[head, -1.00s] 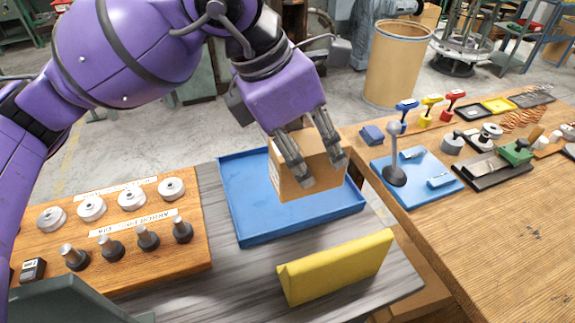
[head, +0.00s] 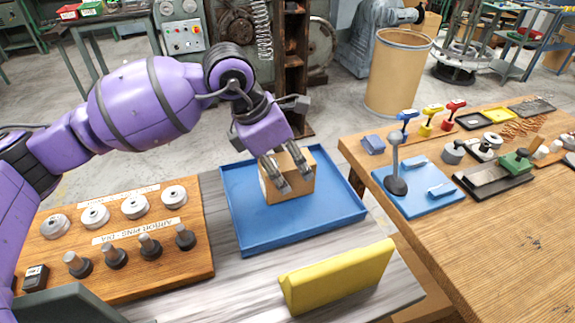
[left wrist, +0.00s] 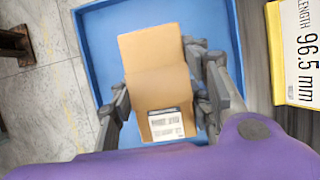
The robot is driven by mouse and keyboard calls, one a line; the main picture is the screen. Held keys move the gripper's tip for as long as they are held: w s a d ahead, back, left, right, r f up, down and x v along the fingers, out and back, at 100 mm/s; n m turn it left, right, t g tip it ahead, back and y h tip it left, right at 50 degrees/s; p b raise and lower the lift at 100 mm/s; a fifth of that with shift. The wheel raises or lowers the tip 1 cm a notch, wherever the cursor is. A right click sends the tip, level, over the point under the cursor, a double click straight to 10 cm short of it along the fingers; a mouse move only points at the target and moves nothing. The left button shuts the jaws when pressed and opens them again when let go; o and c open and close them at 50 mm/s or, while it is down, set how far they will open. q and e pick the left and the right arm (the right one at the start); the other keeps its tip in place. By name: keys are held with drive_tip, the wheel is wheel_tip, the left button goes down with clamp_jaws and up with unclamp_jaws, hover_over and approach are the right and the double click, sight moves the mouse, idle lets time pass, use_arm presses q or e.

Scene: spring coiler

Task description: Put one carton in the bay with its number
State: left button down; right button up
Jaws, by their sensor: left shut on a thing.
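A brown cardboard carton (head: 301,183) is over the middle of a blue tray (head: 306,226) with low walls. I cannot tell whether it touches the tray floor. My left gripper (head: 277,182) is shut on the carton, with its fingers on either side. In the left wrist view the carton (left wrist: 158,88) sits between the fingers (left wrist: 163,108), and a white printed label shows on it, too blurred to read. A yellow wedge-shaped sign (head: 337,279) stands in front of the tray. In the left wrist view the sign (left wrist: 299,55) reads "LENGTH 96.5 mm". My right gripper is not in view.
A wooden rack (head: 125,241) with rollers and arbor pins stands left of the tray. A wooden bench (head: 500,237) on the right carries a blue lever fixture (head: 421,196) and tools. The tray is clear around the carton.

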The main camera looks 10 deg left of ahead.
use_arm(q)
drive_tip(key=shift+w+f, duration=0.1)
drive_tip(key=shift+f, duration=0.05)
drive_tip(key=shift+f, duration=0.1)
drive_tip(key=shift+f, duration=0.15)
drive_tip(key=c, duration=0.9)
unclamp_jaws()
